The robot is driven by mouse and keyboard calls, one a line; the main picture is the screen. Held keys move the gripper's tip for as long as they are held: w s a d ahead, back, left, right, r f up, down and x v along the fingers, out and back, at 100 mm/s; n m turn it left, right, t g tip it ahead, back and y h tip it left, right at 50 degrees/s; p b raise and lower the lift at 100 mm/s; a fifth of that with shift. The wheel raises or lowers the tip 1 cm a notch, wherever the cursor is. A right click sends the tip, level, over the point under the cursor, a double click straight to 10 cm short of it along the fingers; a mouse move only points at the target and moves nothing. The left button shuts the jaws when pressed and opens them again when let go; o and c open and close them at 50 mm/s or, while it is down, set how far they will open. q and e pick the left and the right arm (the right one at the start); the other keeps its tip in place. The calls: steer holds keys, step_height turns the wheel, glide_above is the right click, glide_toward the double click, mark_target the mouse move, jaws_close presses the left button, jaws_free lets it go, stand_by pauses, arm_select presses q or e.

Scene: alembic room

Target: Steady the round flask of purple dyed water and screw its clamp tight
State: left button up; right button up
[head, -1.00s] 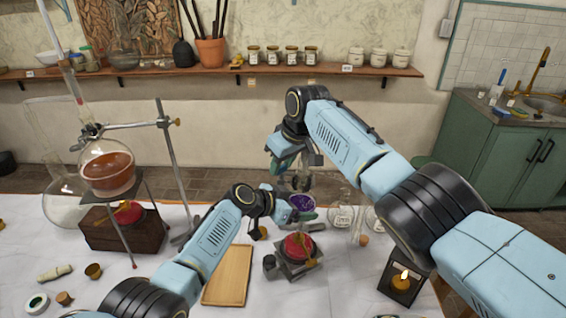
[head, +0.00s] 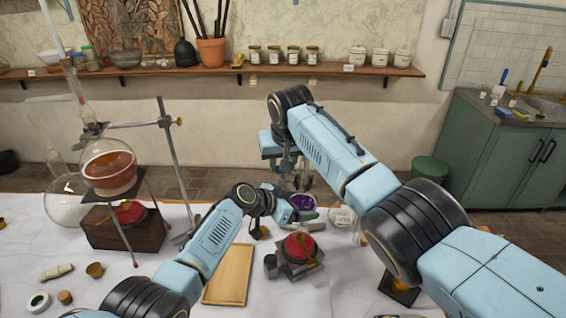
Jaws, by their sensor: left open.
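The round flask of purple dyed water (head: 303,202) stands near the middle of the table, partly hidden by my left gripper and by my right arm above it. My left gripper (head: 293,214) is open at the flask's near left side; whether it touches the glass I cannot tell. My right gripper (head: 287,166) hangs above the flask, mostly hidden behind its own wrist, so its fingers cannot be made out. The flask's clamp and screw are too small and covered to tell apart.
A red-topped burner (head: 299,246) stands just in front of the flask. A wooden board (head: 229,275) lies left of it. A flask of orange liquid (head: 109,168) sits on a stand at left. Clear glassware (head: 342,217) stands to the right. A candle holder (head: 399,289) is partly covered by my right arm.

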stand_by(0.3)
arm_select(q)
steer(key=shift+a, duration=0.1)
arm_select(e)
steer(key=o, duration=1)
steer(key=shift+r, duration=0.15)
steer(key=shift+r, duration=0.2)
steer(key=shift+v, duration=3.7)
steer(key=shift+s+a, duration=0.1)
steer(key=shift+a, duration=0.05)
arm_select(q)
steer(key=o, duration=0.4)
